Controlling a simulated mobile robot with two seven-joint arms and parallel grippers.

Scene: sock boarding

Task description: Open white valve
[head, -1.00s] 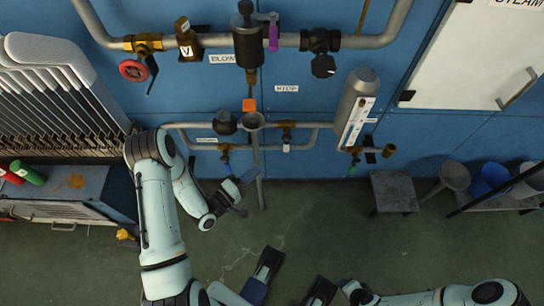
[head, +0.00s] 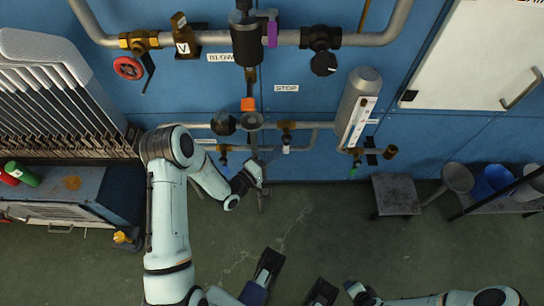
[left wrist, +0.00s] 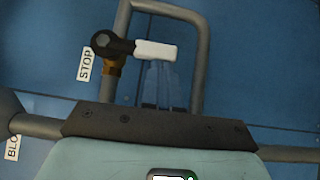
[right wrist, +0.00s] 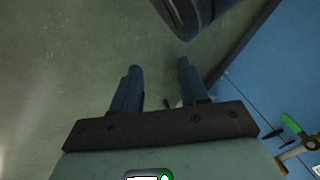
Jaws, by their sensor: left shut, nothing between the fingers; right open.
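The white valve has a white handle (head: 286,150) hanging below a brass fitting on the lower pipe, under the STOP label, in the head view. In the left wrist view its white handle (left wrist: 156,50) sticks out sideways from a dark hub on a brass body. My left gripper (head: 250,176) is left of and below the valve in the head view. Its blue fingers (left wrist: 160,82) are shut and empty, and overlap the handle's lower edge in the left wrist view; contact cannot be told. My right gripper (right wrist: 158,68) is open and empty above the floor, away from the valve.
A red handwheel (head: 128,68) and a black knob (head: 323,64) sit on the upper pipe. A grey cylinder (head: 360,95) stands right of the valve. A stool (head: 396,193) and buckets (head: 492,180) are at right. A sock-board rack (head: 60,85) is at left.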

